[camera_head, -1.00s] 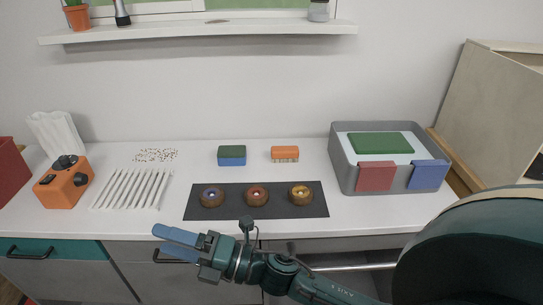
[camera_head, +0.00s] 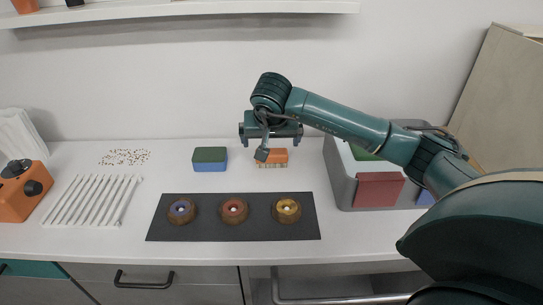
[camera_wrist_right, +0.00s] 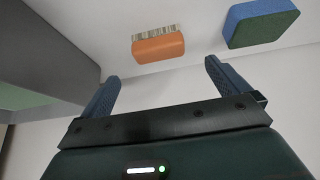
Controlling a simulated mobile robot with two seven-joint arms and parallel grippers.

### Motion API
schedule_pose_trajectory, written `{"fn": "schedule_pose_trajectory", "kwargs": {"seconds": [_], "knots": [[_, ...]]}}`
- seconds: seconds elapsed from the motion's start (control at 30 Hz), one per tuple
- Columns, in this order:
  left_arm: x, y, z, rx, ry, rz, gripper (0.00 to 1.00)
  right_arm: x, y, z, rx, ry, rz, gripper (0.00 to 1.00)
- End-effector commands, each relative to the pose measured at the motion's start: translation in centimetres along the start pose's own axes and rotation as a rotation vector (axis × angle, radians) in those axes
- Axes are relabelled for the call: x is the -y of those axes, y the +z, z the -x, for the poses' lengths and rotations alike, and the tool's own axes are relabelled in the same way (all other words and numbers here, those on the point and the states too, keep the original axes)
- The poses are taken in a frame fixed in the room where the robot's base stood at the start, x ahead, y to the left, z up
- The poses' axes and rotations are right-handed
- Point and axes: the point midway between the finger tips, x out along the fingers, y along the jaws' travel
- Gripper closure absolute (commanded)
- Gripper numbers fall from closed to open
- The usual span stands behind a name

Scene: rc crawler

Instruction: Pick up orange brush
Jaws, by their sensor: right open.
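The orange brush (camera_head: 278,156) stands on the white counter near the wall, bristles down. Part of its top is covered by my right gripper (camera_head: 265,148) in the head view. In the right wrist view the orange brush (camera_wrist_right: 158,47) lies beyond the fingertips of my open right gripper (camera_wrist_right: 163,72), roughly between their lines. The fingers are empty and apart from the brush. My left gripper is not in view.
A green and blue sponge (camera_head: 209,160) stands left of the brush. A dark mat (camera_head: 160,227) with three brown wheels lies in front. A grey bin (camera_head: 340,185) with red and blue blocks is close on the right. White sticks (camera_head: 92,200) lie at left.

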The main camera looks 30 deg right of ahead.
Motion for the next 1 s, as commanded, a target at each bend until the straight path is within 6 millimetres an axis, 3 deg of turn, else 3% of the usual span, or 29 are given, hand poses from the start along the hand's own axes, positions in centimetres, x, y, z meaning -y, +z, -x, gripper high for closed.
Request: {"fn": "schedule_pose_trajectory", "kwargs": {"seconds": [0.13,0.43,0.7,1.0], "knots": [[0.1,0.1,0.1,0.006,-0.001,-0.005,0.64,0.0,0.1,-2.7,0.003,-0.001,-0.002,0.00],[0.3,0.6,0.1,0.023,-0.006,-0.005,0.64,0.0,0.0,-5.2,0.003,-0.003,-0.003,0.00],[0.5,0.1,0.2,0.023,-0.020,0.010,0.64,-0.2,-0.2,-9.0,0.004,-0.004,-0.004,0.00],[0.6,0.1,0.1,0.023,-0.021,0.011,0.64,-0.2,-0.3,-9.6,0.001,-0.006,-0.002,0.00]]}}
